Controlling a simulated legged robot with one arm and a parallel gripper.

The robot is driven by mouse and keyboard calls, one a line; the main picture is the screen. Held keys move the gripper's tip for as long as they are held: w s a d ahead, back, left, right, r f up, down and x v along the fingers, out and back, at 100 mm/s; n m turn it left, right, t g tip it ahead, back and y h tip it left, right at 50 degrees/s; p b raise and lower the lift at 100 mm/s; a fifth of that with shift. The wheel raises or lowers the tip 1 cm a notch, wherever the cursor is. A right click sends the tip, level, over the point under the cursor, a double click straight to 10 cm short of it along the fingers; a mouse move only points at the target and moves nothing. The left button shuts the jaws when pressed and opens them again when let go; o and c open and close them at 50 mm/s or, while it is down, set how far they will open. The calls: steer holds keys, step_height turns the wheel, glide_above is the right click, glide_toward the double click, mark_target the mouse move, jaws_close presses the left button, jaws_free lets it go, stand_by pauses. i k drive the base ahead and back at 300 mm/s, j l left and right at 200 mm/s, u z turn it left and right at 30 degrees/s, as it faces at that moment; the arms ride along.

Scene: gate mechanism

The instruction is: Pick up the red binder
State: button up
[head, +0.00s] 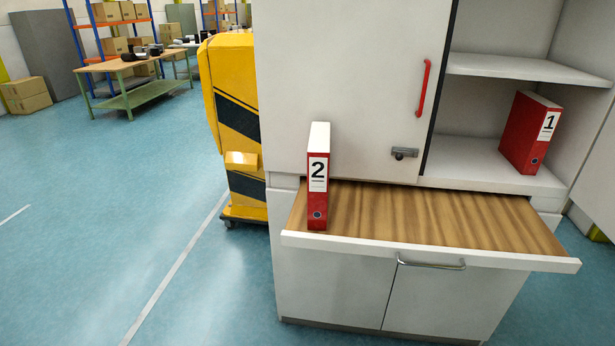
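A red binder labelled 2 (318,205) stands upright on the left end of a pulled-out wooden shelf (440,218), its spine facing me. A second red binder labelled 1 (525,138) stands on a shelf inside the open right half of the white cabinet (345,60), slightly turned. My gripper is not in view, and nothing touches either binder.
The closed left door has a red handle (423,88) and a latch (404,153). A yellow machine (232,90) stands left of the cabinet. The blue floor at left is clear. A workbench (135,80) and cardboard boxes (27,95) are far back.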

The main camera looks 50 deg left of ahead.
mark_target(318, 152)
steer(key=u, duration=1.75)
